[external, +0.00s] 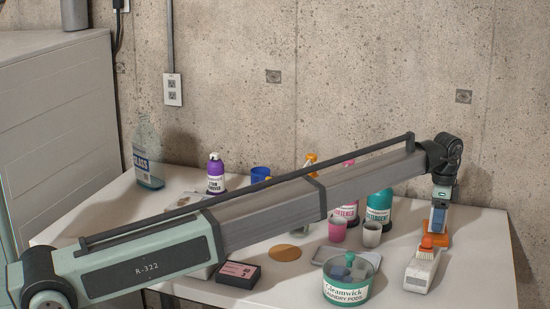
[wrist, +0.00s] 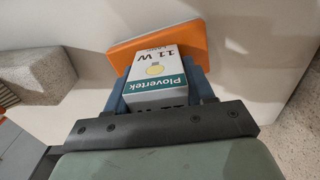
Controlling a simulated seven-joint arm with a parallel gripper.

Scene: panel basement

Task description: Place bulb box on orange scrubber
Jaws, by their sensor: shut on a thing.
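My gripper (wrist: 158,92) is shut on the bulb box (wrist: 158,78), a white and teal carton marked Plovertek and 11 W, held between blue fingers. The orange scrubber (wrist: 160,45) lies just beyond and beneath the box in the wrist view, partly hidden by it. In the external view my gripper (external: 438,222) points down over the orange scrubber (external: 435,240) at the right end of the table. The box is hard to make out there. I cannot tell whether the box touches the scrubber.
A white and grey block-like item (external: 421,272) lies just in front of the scrubber. A round tub of laundry pods (external: 350,285), a grey cup (external: 371,236), a pink cup (external: 337,230) and a teal detergent bottle (external: 379,212) stand to the left. The table's right edge is close.

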